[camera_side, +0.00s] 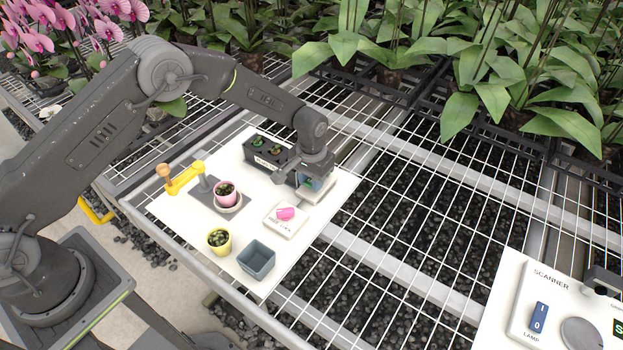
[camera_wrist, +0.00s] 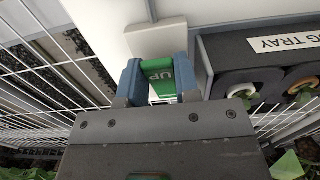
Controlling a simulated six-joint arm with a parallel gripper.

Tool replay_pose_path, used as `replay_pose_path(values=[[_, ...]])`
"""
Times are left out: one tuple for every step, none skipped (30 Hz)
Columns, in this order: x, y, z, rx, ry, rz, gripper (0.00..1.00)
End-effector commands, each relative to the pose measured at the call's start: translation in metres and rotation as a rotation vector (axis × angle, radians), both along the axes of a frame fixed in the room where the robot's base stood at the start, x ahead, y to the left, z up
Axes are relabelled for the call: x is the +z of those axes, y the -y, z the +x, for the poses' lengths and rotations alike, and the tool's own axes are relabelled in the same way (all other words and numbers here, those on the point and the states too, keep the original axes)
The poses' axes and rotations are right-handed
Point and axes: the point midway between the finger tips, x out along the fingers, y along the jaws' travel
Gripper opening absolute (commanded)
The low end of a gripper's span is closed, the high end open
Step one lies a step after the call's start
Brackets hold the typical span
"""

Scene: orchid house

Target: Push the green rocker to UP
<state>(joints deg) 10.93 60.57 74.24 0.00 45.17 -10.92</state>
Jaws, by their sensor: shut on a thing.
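The green rocker (camera_wrist: 160,72) is in the wrist view, with the word UP on its face. My gripper (camera_wrist: 160,84) has its blue fingers on both sides of the rocker and is shut on it. The rocker's white housing (camera_wrist: 156,39) shows just beyond the fingertips. In the side view my gripper (camera_side: 313,183) is down at the right part of the white board, and it hides most of the rocker and housing. I cannot tell which way the rocker is tilted.
A black labelled tray (camera_side: 252,158) with small plants stands close beside my gripper. On the white board (camera_side: 168,208) are a pink item (camera_side: 286,213) on a white block, a pink pot (camera_side: 226,197), a yellow pot (camera_side: 219,241), an empty grey-blue pot (camera_side: 256,260) and a yellow crank (camera_side: 184,178). A scanner panel (camera_side: 512,318) lies right.

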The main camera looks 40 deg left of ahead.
Motion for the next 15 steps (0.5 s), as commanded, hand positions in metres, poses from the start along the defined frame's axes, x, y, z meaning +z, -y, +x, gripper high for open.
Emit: replay_pose_path(values=[[0.0003, 0.0000, 0.0000, 0.000, 0.000, 0.000, 0.07], [0.0003, 0.0000, 0.0000, 0.000, 0.000, 0.000, 0.06], [0.0003, 0.0000, -0.0001, 0.000, 0.002, 0.000, 0.06], [0.0001, 0.0000, -0.0003, 0.000, 0.006, 0.000, 0.06], [-0.0001, -0.0001, -0.0006, 0.000, 0.013, 0.001, 0.06], [-0.0006, -0.0002, -0.0010, 0.000, 0.026, 0.002, 0.06], [-0.0010, -0.0002, -0.0012, 0.000, 0.040, 0.003, 0.06], [-0.0017, -0.0004, -0.0016, 0.000, 0.054, 0.003, 0.06], [-0.0021, -0.0003, -0.0017, 0.000, 0.073, 0.003, 0.06], [-0.0024, -0.0004, -0.0022, 0.000, 0.086, 0.003, 0.06], [-0.0024, -0.0003, -0.0021, 0.001, 0.099, 0.002, 0.06], [-0.0027, -0.0003, -0.0022, 0.001, 0.113, 0.002, 0.06], [-0.0031, -0.0004, -0.0026, 0.001, 0.120, 0.002, 0.06], [-0.0032, -0.0004, -0.0026, 0.000, 0.127, 0.001, 0.06], [-0.0033, -0.0004, -0.0024, 0.000, 0.133, 0.001, 0.06]])
